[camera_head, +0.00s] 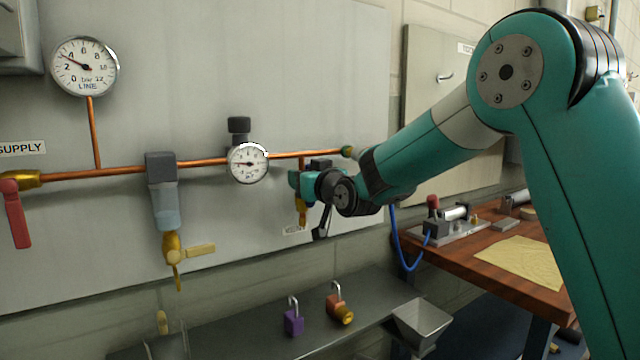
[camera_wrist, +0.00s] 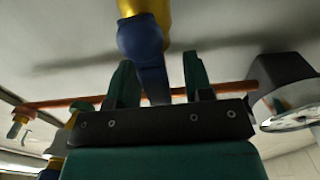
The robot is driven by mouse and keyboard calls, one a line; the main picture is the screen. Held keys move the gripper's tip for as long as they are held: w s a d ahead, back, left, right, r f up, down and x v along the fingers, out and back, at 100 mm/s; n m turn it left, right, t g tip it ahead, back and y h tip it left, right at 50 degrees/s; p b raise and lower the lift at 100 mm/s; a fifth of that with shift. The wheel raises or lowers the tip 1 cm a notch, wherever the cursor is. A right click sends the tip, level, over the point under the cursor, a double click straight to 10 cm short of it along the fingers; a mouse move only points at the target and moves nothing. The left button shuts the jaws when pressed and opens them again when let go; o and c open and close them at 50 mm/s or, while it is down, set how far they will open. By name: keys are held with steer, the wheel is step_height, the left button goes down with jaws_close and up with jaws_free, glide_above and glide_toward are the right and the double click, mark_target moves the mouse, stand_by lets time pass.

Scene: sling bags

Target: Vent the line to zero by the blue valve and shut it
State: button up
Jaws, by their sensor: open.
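The blue valve handle (camera_wrist: 151,72) hangs from a yellow valve body (camera_wrist: 148,9) in the wrist view. My gripper (camera_wrist: 160,75) is open, with one green finger on each side of the blue handle; whether either finger touches it I cannot tell. In the head view my gripper (camera_head: 299,182) is at the right part of the copper pipe and hides most of that valve; a bit of yellow body (camera_head: 301,213) shows below. The LINE gauge (camera_head: 85,67) has its needle between 2 and 4, closer to 4.
A red supply lever (camera_head: 17,215) hangs down at the far left. A filter bowl (camera_head: 166,205) and a regulator gauge (camera_head: 248,163) sit on the copper pipe (camera_head: 110,172). A wooden bench (camera_head: 480,248) is at right.

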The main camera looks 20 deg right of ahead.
steer(key=b+v, duration=0.3)
steer(key=v, duration=1.4)
steer(key=s+a+f+n+g+y, duration=0.3)
steer(key=s+a+f+g, duration=0.6)
steer(key=s+a+f, duration=0.15)
steer(key=s+f+n+g+h, duration=0.15)
steer(key=s+f+g, duration=0.25)
steer(key=s+g, duration=0.7)
steer(key=s+r+t+h+p, duration=0.1)
steer(key=s+r+p, duration=0.4)
steer(key=r+p, duration=0.8)
steer(key=shift+s+d+t+p, duration=0.2)
steer(key=shift+t+p, duration=0.25)
steer(key=shift+t, duration=0.25)
